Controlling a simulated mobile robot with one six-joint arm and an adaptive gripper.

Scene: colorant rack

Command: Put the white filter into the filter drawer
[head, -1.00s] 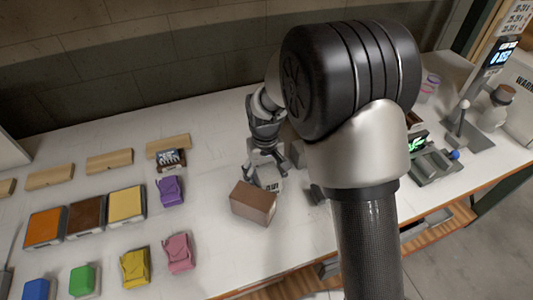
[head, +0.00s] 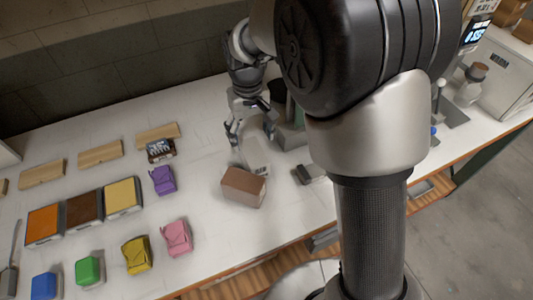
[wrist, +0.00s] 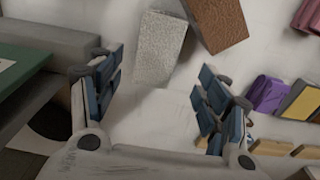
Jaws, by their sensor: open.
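A pale, speckled, flat block that looks like the white filter (wrist: 160,48) lies on the table ahead of my open fingers in the wrist view. In the head view the white filter (head: 256,161) lies just behind a brown block, below my fingertips. My gripper (head: 251,137) is open and empty; in the wrist view the gripper (wrist: 158,78) has its blue-padded fingers spread, with the filter beyond the tips. I cannot make out the filter drawer for certain; my arm hides part of the bench.
The brown block (head: 243,187) lies close beside the filter. A grey device (head: 290,135) with green on it stands to the right, partly hidden by my arm. Orange, brown and yellow trays and several coloured pieces, such as the purple piece (head: 163,180), fill the left of the table.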

